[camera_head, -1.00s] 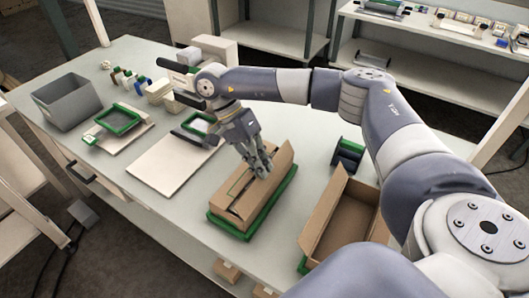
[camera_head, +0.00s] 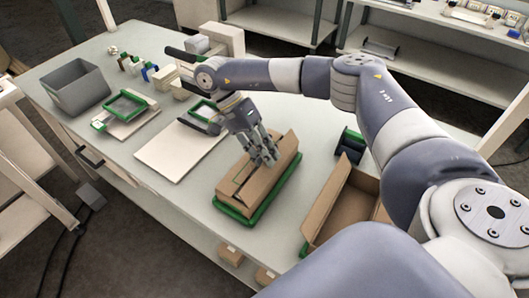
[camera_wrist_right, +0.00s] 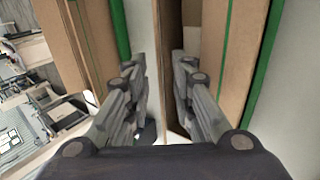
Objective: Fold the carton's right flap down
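The brown carton (camera_head: 262,191) sits in a green tray (camera_head: 232,215) on the table. My right gripper (camera_head: 265,160) is over the carton's top, its fingers pointing down at it. The gripper hides part of the top and flaps. The right flap (camera_head: 288,147) is at the carton's far right side, and its exact angle is unclear. In the right wrist view, the fingers (camera_wrist_right: 160,75) are apart with a gap between them and nothing visibly clamped. Brown cardboard (camera_wrist_right: 232,50) and a green tray edge (camera_wrist_right: 268,60) show on the right there. My left gripper is not in view.
A second open carton (camera_head: 345,205) stands close on the right. A dark green-ended spool-like part (camera_head: 350,148) is behind it. A flat pale board (camera_head: 178,150), a grey bin (camera_head: 76,87) and a small green-framed tray (camera_head: 126,108) lie to the left. My right arm spans above the table.

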